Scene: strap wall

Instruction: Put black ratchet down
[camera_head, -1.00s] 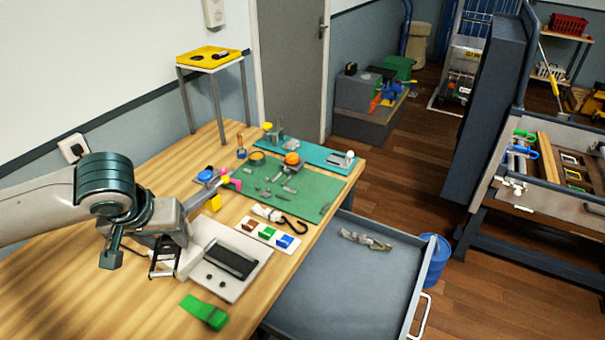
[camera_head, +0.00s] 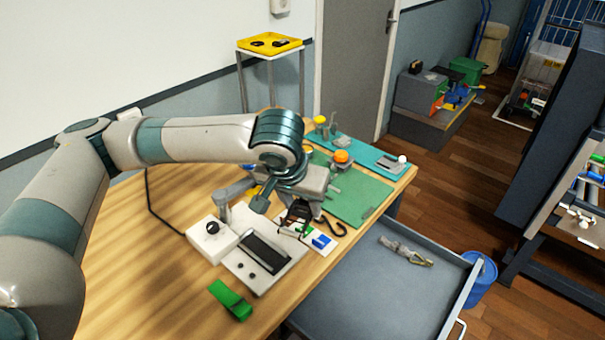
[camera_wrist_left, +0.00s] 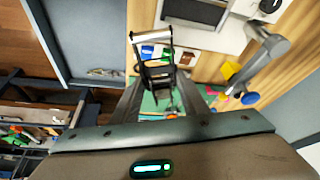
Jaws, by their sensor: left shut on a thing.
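The black ratchet (camera_head: 299,213) is a small open metal frame. My left gripper (camera_head: 303,200) is shut on it and holds it over the workbench, near the white strip with coloured pads (camera_head: 322,242). In the left wrist view the ratchet (camera_wrist_left: 154,62) sticks out between the fingers of my left gripper (camera_wrist_left: 158,95), with the coloured pads seen behind it. I cannot tell its exact height above the bench. My gripper and the ratchet hide part of the white strip and the green mat (camera_head: 355,197). My right gripper is not in view.
A grey device with a dark screen (camera_head: 264,252) and a green clip (camera_head: 230,300) lie in front on the bench (camera_head: 150,285). A grey drawer (camera_head: 375,300) stands open at right, holding a small item. A yellow tray (camera_head: 247,43) stands on a stand behind. The bench's left part is clear.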

